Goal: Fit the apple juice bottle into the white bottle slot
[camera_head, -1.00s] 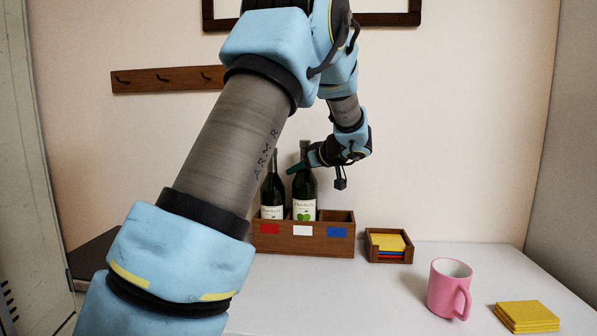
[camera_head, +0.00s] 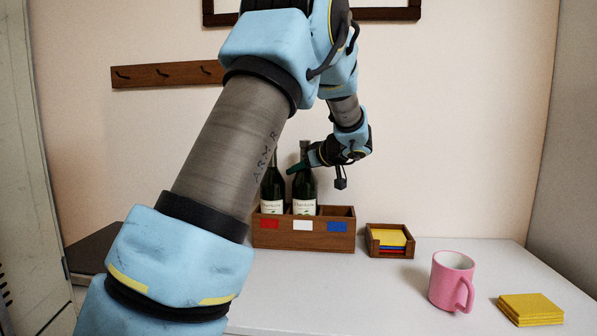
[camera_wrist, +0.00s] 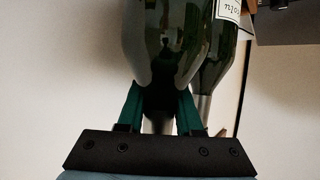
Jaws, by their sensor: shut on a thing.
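The apple juice bottle (camera_head: 305,188) is dark green with a pale label. It stands upright in the middle compartment of the wooden box (camera_head: 275,240), behind the white marker (camera_head: 302,225). The box front hides its lower part, so I cannot tell whether it touches the floor. My gripper (camera_head: 297,168) comes from the right and is shut on its neck. In the wrist view, the green fingers of my gripper (camera_wrist: 160,98) close around the neck of the bottle (camera_wrist: 160,40).
A similar dark bottle (camera_head: 272,188) stands in the compartment behind the red marker (camera_head: 270,223). The compartment behind the blue marker (camera_head: 337,227) looks empty. A coaster holder (camera_head: 390,250), pink mug (camera_head: 449,280) and yellow coasters (camera_head: 531,308) stand to the right.

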